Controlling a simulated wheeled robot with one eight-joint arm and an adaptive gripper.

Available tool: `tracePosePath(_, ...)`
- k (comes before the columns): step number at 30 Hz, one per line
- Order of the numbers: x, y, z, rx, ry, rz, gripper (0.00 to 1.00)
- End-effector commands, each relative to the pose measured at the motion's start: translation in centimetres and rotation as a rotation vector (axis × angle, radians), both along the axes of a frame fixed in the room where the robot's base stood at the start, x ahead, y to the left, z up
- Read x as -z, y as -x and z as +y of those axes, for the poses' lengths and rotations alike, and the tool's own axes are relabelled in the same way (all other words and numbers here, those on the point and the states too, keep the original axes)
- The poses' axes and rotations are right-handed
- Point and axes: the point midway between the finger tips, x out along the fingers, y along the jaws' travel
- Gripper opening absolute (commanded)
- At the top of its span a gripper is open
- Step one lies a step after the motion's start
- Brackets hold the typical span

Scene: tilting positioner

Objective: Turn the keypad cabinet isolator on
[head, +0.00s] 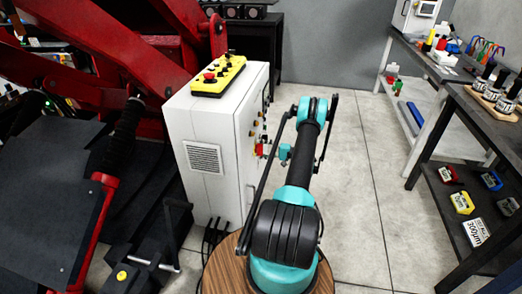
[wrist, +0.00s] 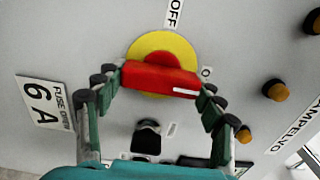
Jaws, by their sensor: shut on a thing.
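The isolator is a red bar handle (wrist: 160,78) on a round yellow plate (wrist: 163,44), on the pale cabinet face. The bar lies nearly level in the wrist view, with a white mark toward its right end. In the head view, the isolator (head: 260,149) is on the right side of the white cabinet (head: 208,150); finger contact there is too small to tell.
Orange-brown buttons (wrist: 276,90), a black knob (wrist: 146,137) and a "FUSE 6 A" label (wrist: 46,103) surround the isolator. A yellow control box (head: 218,76) sits on the cabinet.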

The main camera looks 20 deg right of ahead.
Motion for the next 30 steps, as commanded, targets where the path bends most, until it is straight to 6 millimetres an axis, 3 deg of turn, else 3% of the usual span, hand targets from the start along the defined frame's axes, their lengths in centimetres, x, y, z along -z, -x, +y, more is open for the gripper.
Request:
tracePosePath(5, 0.0, 0.0, -0.1, 0.002, 0.000, 0.001, 0.39)
tracePosePath(6, 0.0, 0.0, -0.1, 0.002, 0.000, 0.001, 0.71)
tracePosePath(11, 0.0, 0.0, -0.1, 0.002, 0.001, 0.001, 0.90)
tracePosePath(22, 0.0, 0.2, -0.3, 0.001, 0.000, 0.000, 0.90)
tracePosePath(30, 0.0, 2.2, -3.5, 0.003, 0.000, 0.000, 0.90)
